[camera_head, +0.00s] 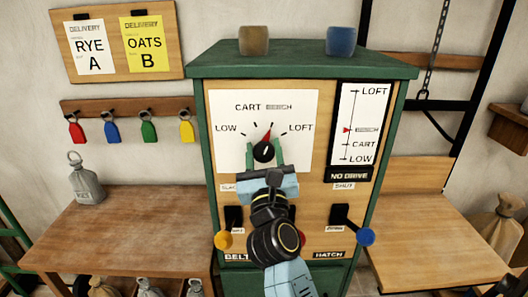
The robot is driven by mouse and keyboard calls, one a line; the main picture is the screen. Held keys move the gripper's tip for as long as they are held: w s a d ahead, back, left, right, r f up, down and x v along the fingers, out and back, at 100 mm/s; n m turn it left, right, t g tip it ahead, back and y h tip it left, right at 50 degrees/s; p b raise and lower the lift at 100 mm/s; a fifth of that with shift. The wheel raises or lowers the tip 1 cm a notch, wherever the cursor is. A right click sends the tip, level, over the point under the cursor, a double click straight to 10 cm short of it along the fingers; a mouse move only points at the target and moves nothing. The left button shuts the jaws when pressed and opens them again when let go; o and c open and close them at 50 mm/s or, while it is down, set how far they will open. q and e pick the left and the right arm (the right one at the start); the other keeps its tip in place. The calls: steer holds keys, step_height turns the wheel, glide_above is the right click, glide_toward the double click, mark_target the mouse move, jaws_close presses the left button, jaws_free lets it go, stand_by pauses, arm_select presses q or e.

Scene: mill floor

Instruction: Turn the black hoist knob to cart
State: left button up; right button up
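The black hoist knob (264,152) sits on the white dial plate (229,109) of the green cabinet. Its red pointer tilts a little right of straight up, on the side of BENCH. The dial reads LOW, CART, BENCH and LOFT. My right gripper (264,155) comes from below, with one green finger on each side of the knob. Whether the fingers press on the knob or stand just clear of it, I cannot tell. The lower part of the dial is hidden behind the gripper. My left gripper is not in view.
A level scale (360,105) has its red marker at BENCH, above a NO DRIVE sign (349,174). Wooden tables (135,225) stand on both sides. Two blocks (341,41) sit on top.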

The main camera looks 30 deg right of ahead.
steer(key=c, duration=0.4)
steer(key=shift+r+n+p, duration=0.1)
steer(key=shift+n+p, duration=0.5)
steer(key=shift+p, duration=0.15)
steer(key=shift+c, duration=0.2)
steer(key=n+y+p, duration=0.2)
steer(key=n+p, duration=0.2)
steer(key=p, duration=0.1)
steer(key=n+y+p, duration=0.2)
steer(key=n+p, duration=0.2)
steer(key=p, duration=0.1)
steer(key=shift+r+y, duration=0.1)
steer(key=shift+y, duration=0.3)
steer(key=shift+n+p, duration=0.85)
steer(key=shift+n, duration=0.05)
steer(key=shift+f, duration=0.2)
steer(key=o, duration=1)
steer(key=shift+c, duration=0.2)
steer(key=shift+s, duration=0.1)
